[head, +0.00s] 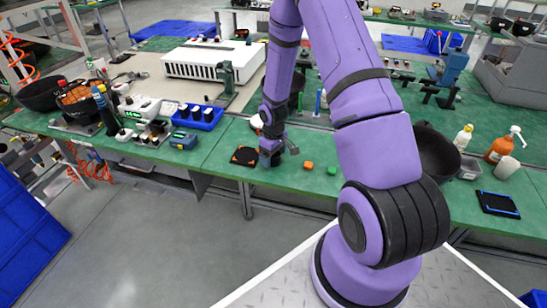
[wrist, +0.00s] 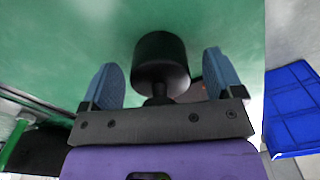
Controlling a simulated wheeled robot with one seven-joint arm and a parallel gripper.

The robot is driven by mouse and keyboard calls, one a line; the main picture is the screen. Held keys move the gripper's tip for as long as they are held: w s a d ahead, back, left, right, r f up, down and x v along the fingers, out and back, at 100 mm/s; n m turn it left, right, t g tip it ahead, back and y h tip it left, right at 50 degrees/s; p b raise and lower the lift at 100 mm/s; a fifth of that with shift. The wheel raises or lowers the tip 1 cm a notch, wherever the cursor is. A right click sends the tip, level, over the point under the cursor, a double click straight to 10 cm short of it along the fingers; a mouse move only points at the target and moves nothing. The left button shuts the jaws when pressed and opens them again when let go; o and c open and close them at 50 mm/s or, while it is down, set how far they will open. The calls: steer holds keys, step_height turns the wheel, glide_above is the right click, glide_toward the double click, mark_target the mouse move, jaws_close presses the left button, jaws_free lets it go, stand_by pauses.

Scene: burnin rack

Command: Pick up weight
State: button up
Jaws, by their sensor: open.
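The weight, a dark cylinder with a narrower neck (wrist: 161,62), shows in the wrist view between the two blue fingers of my gripper (wrist: 166,80). A gap shows on both sides of it, so the fingers are open around it and do not visibly grip it. In the head view my gripper (head: 272,140) is low over the green bench near its front edge. The weight is hard to make out there, mostly hidden by my gripper.
On the green bench (head: 215,150), a black and orange item (head: 245,156) lies just left of my gripper. An orange block (head: 308,165) and a green block (head: 332,170) lie to the right. A blue tray (head: 198,117) with dark cylinders stands further left.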

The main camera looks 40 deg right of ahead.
steer(key=c, duration=1.5)
steer(key=shift+r, duration=0.1)
steer(key=shift+c, duration=0.2)
